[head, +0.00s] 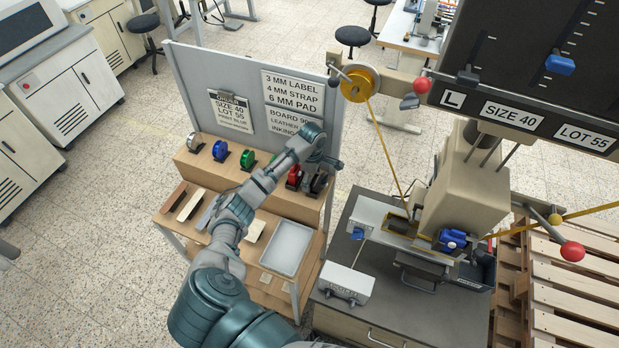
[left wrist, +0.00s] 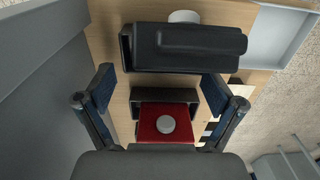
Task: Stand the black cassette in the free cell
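The black cassette (head: 318,183) is at the right end of the wooden shelf, beside the red cassette (head: 294,177). In the left wrist view the black cassette (left wrist: 190,48) lies across the picture above the fingers. The red cassette (left wrist: 165,122), with a pale round knob, shows below it, between the fingers in the picture. My left gripper (left wrist: 160,92) is open, its two fingers wide apart with nothing gripped. In the head view my left gripper (head: 326,161) is above the shelf's right end. My arm partly covers the shelf, and I cannot make out the free cell. My right gripper is out of view.
A pale tray (head: 287,248) lies below. The stamping press (head: 465,190) stands to the right.

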